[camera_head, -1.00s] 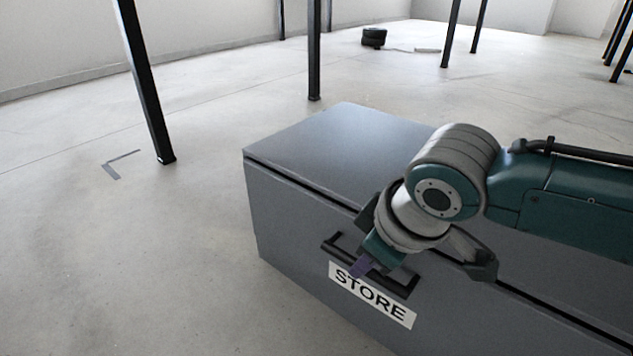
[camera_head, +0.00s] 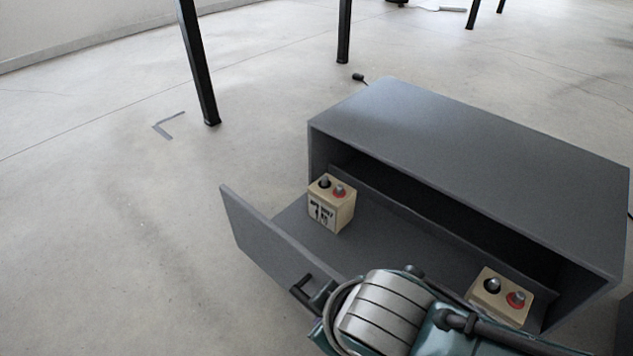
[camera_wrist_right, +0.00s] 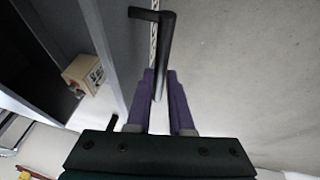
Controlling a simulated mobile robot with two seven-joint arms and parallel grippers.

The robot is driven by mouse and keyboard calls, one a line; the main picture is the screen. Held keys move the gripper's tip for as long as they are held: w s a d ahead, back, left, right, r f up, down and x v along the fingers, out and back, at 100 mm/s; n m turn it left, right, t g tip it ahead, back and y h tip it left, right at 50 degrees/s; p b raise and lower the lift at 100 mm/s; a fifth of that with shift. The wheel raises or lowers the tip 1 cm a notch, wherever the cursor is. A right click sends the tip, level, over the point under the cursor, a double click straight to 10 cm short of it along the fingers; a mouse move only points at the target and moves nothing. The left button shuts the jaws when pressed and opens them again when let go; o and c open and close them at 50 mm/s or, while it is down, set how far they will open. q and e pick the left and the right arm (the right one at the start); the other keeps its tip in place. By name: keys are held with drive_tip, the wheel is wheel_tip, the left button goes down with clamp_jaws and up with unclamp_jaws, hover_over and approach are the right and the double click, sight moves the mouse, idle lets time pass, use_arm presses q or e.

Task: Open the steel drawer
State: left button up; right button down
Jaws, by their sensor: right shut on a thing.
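The steel drawer (camera_head: 262,236) is a grey box drawer pulled well out of its grey cabinet (camera_head: 470,140). Its front panel stands away from the cabinet, and the inside shows. The black bar handle (camera_head: 303,289) is on the front panel, partly hidden by my right arm in the head view. In the right wrist view the handle (camera_wrist_right: 166,35) runs between the two purple fingers of my right gripper (camera_wrist_right: 162,95), which is shut on it. In the head view the right gripper's fingers are hidden behind the wrist. My left gripper is not in view.
Two beige battery-like blocks with black and red terminals sit in the drawer, one at the left (camera_head: 332,204) and one at the right (camera_head: 499,296). Black posts (camera_head: 197,62) stand on the floor behind. The floor left of the drawer is clear.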

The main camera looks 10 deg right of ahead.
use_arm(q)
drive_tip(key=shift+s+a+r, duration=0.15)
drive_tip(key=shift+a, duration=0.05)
use_arm(e)
drive_tip(key=shift+s+a, duration=0.45)
drive_tip(key=shift+a, duration=0.05)
drive_tip(key=shift+f, duration=0.1)
drive_tip(key=c, duration=1.2)
unclamp_jaws()
drive_tip(key=o, duration=0.4)
use_arm(q)
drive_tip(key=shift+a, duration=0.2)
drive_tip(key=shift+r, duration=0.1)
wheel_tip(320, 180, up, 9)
drive_tip(key=p, duration=0.9)
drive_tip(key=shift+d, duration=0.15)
use_arm(e)
drive_tip(key=a+v, duration=0.1)
drive_tip(key=v, duration=0.9)
drive_tip(key=shift+d, duration=0.45)
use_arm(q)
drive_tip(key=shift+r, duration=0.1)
